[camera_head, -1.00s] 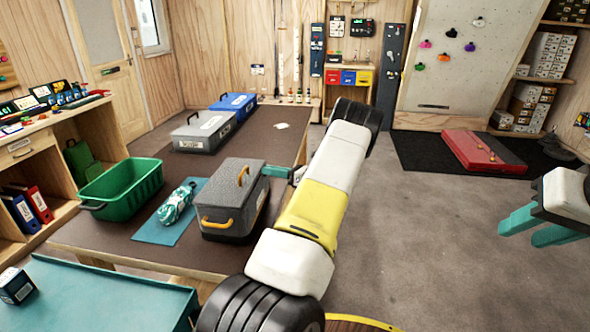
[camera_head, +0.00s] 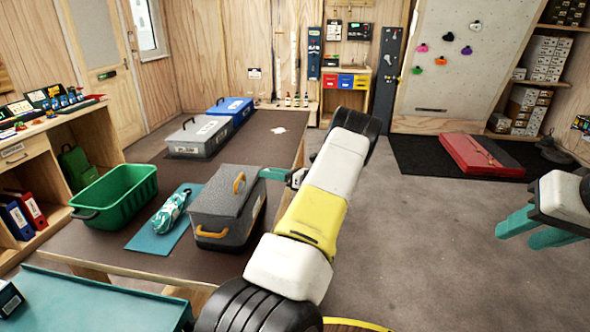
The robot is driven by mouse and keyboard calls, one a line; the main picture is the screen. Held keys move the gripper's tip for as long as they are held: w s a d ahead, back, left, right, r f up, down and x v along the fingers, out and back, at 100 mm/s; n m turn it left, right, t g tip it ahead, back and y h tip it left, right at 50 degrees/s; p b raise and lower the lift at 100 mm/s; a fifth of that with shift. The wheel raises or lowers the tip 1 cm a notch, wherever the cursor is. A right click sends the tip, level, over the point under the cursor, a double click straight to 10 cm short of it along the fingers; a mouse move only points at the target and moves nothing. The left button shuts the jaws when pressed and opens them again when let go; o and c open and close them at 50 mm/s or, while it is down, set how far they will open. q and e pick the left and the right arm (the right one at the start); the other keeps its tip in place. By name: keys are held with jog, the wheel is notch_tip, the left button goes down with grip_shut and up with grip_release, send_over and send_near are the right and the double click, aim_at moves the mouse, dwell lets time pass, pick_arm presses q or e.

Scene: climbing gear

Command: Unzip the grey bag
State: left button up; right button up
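The grey bag (camera_head: 226,211) is box-shaped with a yellow handle on top and another on its front. It stands upright on the brown-topped table. My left gripper (camera_head: 270,174) is at the bag's upper right back edge, with teal finger parts showing. Its own arm partly covers it, so I cannot tell whether it holds a zip pull or just touches the bag. I cannot make out the zip itself. My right gripper (camera_head: 515,234) is open and empty over the floor at the far right, well away from the bag.
On the table (camera_head: 165,262) are a green crate (camera_head: 113,205), a teal mat (camera_head: 145,240) with a patterned rolled item (camera_head: 170,213), a grey case (camera_head: 196,137) and a blue case (camera_head: 232,107). A red crash pad (camera_head: 480,156) lies at the right back. The middle floor is clear.

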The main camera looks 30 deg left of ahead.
pick_arm(q)
jog(key=w+d, duration=0.1)
jog(key=d, duration=0.6)
jog(key=shift+d, duration=0.4)
jog(key=shift+w, duration=0.1)
